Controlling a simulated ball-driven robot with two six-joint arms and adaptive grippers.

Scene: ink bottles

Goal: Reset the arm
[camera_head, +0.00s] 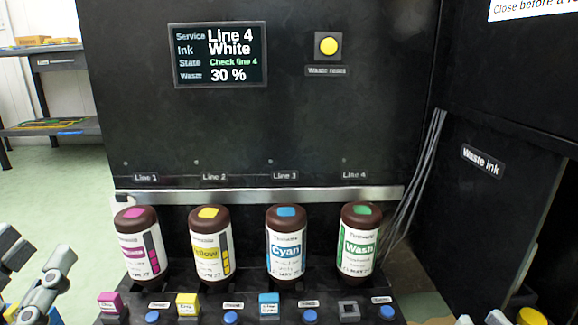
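My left gripper (38,262) is at the lower left edge, its two fingers apart with nothing between them, clear of the bottles. Only grey tips of my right gripper (481,319) show at the bottom edge, right of the bottle rack; its opening is unclear. Four inverted-looking brown bottles stand in a row: magenta (138,243), yellow (211,244), cyan (286,243) and a green-marked Wash bottle (360,241) under the Line 4 label. The screen (220,55) reads Service Line 4, Ink White, State Check line 4, Waste 30 %.
In front of the bottles are magenta (110,303), yellow (188,304) and cyan (268,304) blocks, a dark square holder (348,311) and several blue knobs (310,316). Cables hang right of Line 4, beside a Waste ink sign (482,160).

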